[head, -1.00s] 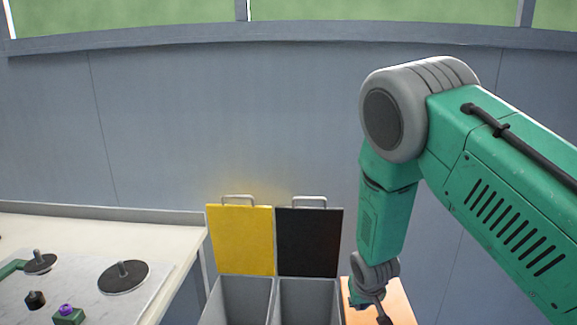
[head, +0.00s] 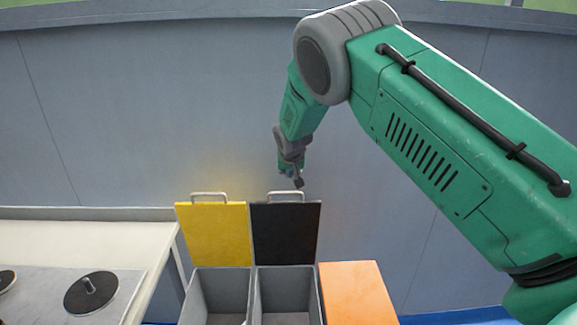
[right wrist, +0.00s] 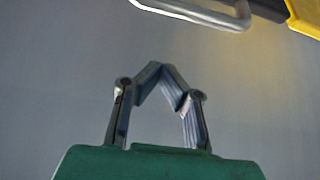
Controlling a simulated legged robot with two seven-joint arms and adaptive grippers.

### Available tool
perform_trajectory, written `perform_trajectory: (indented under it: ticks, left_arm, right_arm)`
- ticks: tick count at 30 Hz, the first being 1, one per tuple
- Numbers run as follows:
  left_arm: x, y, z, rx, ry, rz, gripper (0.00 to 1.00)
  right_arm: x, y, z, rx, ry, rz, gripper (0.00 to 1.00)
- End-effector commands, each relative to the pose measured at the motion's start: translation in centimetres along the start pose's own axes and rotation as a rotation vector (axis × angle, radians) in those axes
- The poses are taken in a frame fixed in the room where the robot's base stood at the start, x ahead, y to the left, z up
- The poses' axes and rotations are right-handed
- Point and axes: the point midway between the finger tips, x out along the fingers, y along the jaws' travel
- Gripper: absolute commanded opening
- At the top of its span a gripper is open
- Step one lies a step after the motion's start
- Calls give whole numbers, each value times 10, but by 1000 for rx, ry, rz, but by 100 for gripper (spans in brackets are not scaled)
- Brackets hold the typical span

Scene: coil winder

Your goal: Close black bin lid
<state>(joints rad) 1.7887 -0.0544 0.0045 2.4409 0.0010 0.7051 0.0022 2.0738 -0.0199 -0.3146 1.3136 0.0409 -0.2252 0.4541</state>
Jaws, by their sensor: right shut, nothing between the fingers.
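The black lid (head: 286,235) stands open, upright at the back of its grey bin (head: 287,272). Its grey metal handle (head: 286,193) sticks up from the top edge. My right gripper (head: 298,182) is just above this handle in the head view, pointing down, shut and empty. In the right wrist view its fingertips (right wrist: 161,75) meet in front of the grey wall. A metal handle (right wrist: 205,14) and a bit of black lid (right wrist: 268,8) show at the top of that view, apart from the fingers. My left gripper is not in view.
A yellow lid (head: 214,235) stands open on the left bin (head: 222,274). An orange box top (head: 357,292) is right of the bins. A pale table (head: 75,243) with a black disc (head: 91,293) is at left. A grey wall (head: 130,110) is behind.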

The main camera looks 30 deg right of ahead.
Motion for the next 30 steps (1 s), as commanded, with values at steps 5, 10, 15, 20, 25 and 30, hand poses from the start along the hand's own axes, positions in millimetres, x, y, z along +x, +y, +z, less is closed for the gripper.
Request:
perform_trajectory:
  ticks: [5,10,15,20,25,30]
  left_arm:
    - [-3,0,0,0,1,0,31]
    - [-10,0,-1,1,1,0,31]
    - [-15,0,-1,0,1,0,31]
    - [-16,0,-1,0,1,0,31]
    - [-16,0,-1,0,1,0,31]
    - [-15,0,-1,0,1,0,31]
  right_arm:
    - [28,2,0,0,0,0,0]
    - [19,0,17,-1,0,0,0]
    - [13,-2,32,-2,1,1,0]
    - [12,-1,38,0,2,1,0]
    - [14,0,38,0,1,-1,0]
    - [14,1,38,0,2,-1,0]
